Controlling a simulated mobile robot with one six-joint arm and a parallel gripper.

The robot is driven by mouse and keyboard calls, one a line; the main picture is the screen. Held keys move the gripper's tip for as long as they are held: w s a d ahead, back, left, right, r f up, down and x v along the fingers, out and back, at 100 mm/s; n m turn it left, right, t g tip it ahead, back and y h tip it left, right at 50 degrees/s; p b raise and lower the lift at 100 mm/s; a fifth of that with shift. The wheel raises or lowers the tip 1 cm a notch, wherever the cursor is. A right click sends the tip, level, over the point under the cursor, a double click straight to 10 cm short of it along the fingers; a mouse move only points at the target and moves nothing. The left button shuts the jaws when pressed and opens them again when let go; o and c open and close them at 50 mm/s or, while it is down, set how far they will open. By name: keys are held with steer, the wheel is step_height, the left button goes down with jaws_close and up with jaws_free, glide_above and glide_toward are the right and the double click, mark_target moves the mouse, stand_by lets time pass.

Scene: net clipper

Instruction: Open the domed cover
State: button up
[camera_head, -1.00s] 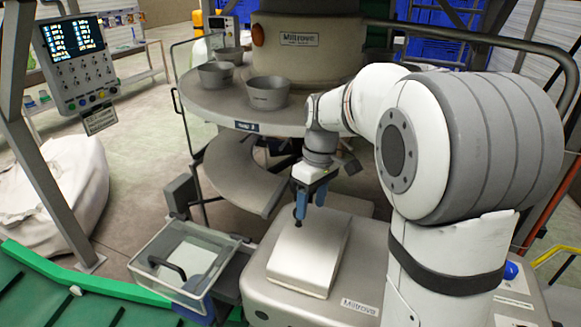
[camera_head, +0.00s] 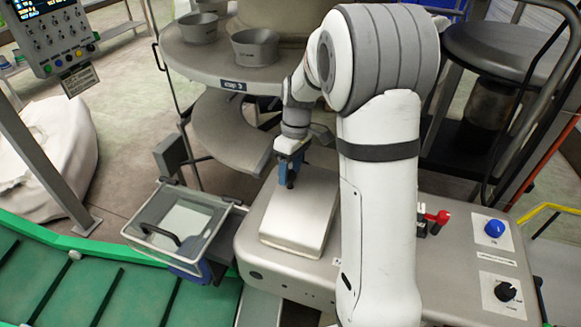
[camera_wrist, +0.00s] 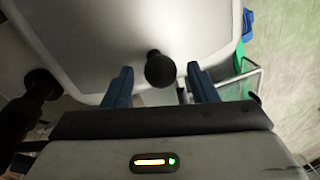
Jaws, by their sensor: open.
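The cover (camera_head: 297,222) is a smooth pale grey lid on the machine's metal housing, and it looks shut. It also fills the upper part of the wrist view (camera_wrist: 105,45). A dark round knob (camera_wrist: 160,71) stands near its edge. My gripper (camera_head: 288,180) is over the cover's far left part, pointing down. In the wrist view its two blue fingers (camera_wrist: 160,85) are open, one on each side of the knob, with a gap showing on both sides. In the head view the fingers mostly hide the knob.
A clear-walled tray (camera_head: 185,228) with a black handle is left of the housing. A round platform with grey bowls (camera_head: 255,47) stands behind. A red lever (camera_head: 436,220), blue button (camera_head: 494,228) and black dial (camera_head: 505,291) are at right. A green conveyor (camera_head: 90,285) lies front left.

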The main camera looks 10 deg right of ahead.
jaws_close()
stand_by(0.6)
